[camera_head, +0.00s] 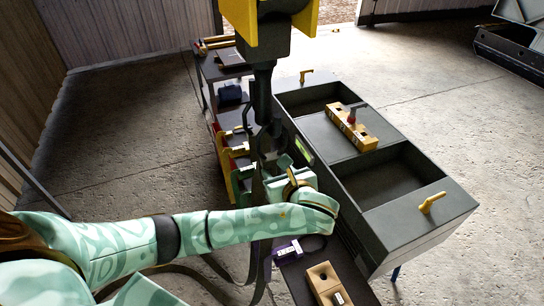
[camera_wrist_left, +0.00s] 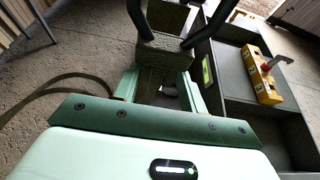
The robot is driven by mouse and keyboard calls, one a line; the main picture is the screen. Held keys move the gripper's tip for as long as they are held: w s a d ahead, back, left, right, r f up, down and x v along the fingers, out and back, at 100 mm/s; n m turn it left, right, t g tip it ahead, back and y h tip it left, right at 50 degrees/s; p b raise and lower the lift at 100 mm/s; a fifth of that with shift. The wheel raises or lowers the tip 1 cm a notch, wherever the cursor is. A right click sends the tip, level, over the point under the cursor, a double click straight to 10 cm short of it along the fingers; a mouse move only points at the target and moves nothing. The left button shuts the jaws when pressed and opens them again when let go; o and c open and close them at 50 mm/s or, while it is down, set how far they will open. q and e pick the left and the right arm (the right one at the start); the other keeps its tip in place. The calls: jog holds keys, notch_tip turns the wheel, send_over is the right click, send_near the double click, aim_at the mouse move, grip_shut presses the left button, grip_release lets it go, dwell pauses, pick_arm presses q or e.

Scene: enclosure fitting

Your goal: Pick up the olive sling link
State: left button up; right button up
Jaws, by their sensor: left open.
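My left gripper (camera_head: 262,172) reaches in from the left below the hanging hoist hook and is open. In the left wrist view its two green fingers (camera_wrist_left: 160,85) stand apart, with a rough olive-brown block (camera_wrist_left: 163,52) just beyond and between their tips. Dark curved bars rise from both sides of this block, so it looks like the olive sling link. I cannot tell whether the fingers touch it. In the head view the link is small and mostly lost among the dark hook and straps (camera_head: 258,235). My right gripper is not in view.
A grey open enclosure (camera_head: 415,230) stands close on the right, with a yellow block (camera_head: 350,127) and yellow handles on it. A narrow bench with tools (camera_head: 222,72) runs behind the straps. A wooden block (camera_head: 325,280) lies at the front. The yellow hoist (camera_head: 268,25) hangs overhead.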

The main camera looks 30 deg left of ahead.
aim_at(270, 164)
pick_arm(q)
jog(key=x, duration=0.5)
jog(key=shift+w+a+f+b, duration=0.15)
jog(key=shift+a+b, duration=0.1)
jog(key=shift+b, duration=0.15)
grip_shut()
